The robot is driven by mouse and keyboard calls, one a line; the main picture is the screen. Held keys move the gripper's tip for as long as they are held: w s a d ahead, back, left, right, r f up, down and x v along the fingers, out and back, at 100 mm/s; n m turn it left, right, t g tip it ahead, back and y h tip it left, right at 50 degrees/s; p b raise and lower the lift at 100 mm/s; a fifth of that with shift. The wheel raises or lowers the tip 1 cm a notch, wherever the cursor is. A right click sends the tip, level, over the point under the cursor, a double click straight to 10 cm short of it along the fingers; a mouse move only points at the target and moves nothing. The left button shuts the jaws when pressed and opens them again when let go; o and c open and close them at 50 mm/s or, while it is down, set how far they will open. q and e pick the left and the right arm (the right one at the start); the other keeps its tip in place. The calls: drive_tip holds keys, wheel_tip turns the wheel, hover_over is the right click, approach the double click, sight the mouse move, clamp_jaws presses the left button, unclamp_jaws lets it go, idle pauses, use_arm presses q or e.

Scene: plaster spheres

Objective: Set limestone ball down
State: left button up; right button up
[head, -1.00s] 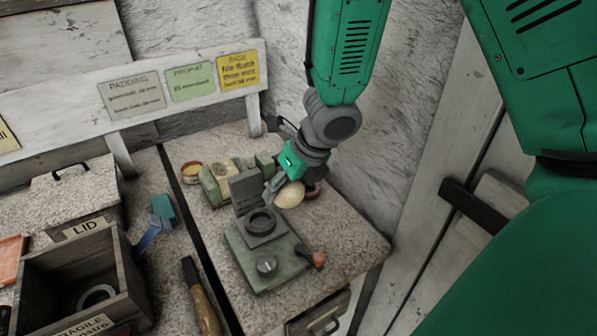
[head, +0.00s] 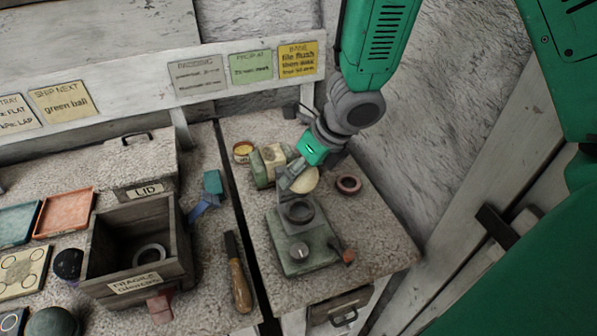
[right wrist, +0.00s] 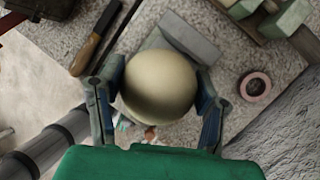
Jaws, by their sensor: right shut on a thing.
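The limestone ball (head: 304,180) is pale cream and held by my right gripper (head: 301,178). In the right wrist view the ball (right wrist: 158,85) sits between the two fingers of the gripper (right wrist: 160,90), shut on it from both sides. In the head view the ball shows just behind a dark ring seat (head: 299,211) on a green-grey device (head: 290,252) with a round knob. The ball looks raised above the device; the exact gap cannot be told. The device is mostly hidden behind the ball in the wrist view. My left gripper is not in view.
A pink ring (head: 348,184) lies right of the ball. A green block fixture (head: 262,168) and a yellow-topped tin (head: 243,150) stand behind left. A wooden-handled tool (head: 238,275) and an open wooden crate (head: 184,245) are left. Bare bench lies right of the device.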

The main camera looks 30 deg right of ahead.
drive_tip(key=b, duration=0.4)
hover_over(291, 207)
drive_tip(key=s+d, duration=0.1)
wheel_tip(291, 207, down, 4)
drive_tip(key=shift+f, duration=0.1)
drive_tip(key=shift+f+b, duration=0.45)
drive_tip(key=shift+f, duration=0.05)
drive_tip(key=shift+d+f, duration=0.1)
drive_tip(key=shift+s+d, duration=0.1)
drive_tip(key=shift+f+b, duration=1.05)
drive_tip(key=shift+b, duration=0.15)
idle(0.6)
drive_tip(key=o, duration=1.6)
drive_tip(key=shift+s, duration=0.1)
